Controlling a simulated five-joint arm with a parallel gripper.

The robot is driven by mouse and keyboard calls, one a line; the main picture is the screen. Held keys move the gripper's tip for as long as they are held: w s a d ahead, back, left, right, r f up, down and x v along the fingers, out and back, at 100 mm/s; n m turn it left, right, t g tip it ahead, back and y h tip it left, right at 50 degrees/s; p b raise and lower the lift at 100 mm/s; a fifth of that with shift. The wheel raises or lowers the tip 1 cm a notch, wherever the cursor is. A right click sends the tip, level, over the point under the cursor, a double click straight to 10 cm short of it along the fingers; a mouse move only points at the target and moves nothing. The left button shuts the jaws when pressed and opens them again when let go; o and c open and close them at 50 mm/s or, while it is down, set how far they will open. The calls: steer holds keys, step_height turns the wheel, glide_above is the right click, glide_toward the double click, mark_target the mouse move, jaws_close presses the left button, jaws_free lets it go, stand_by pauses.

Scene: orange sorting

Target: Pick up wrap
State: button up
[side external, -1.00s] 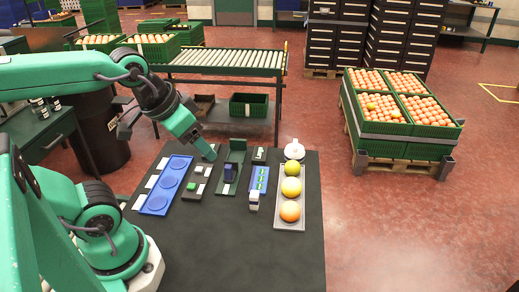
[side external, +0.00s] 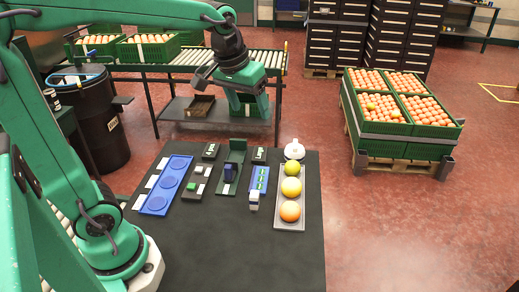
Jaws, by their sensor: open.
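My gripper (side external: 246,110) is open and empty. It hangs with its fingers down, beyond the far edge of the black table as seen here. I cannot tell for sure which item is the wrap. A blue holder (side external: 265,175) carries small green pieces, with a small white-and-dark block (side external: 253,201) at its near end. A dark green stand (side external: 237,151) has a dark blue block (side external: 229,173) at it. Small dark blocks with white and green marks lie at its left (side external: 197,188) and further back (side external: 210,151).
The black table (side external: 235,255) is bare in front. A blue tray (side external: 155,208) with round recesses lies left. A grey tray (side external: 290,226) holds three fruits; a white object (side external: 293,150) stands behind it. A roller conveyor (side external: 195,72) and a black barrel (side external: 95,120) stand beyond.

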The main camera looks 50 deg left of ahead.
steer(key=w+a+f+n+g, duration=0.1)
steer(key=w+f, duration=0.1)
steer(key=w, duration=0.5)
steer(key=n+g, duration=0.3)
steer(key=n, duration=0.2)
glide_above(296, 146)
steer(key=f, duration=1.6)
steer(key=shift+s+d+f, duration=0.15)
steer(key=shift+d+f, duration=0.15)
steer(key=shift+f, duration=0.4)
steer(key=shift+a+f, duration=0.15)
steer(key=shift+f, duration=1.8)
steer(key=shift+a+f, duration=0.1)
steer(key=shift+f, duration=1.85)
steer(key=shift+c, duration=0.5)
steer(key=c, duration=0.7)
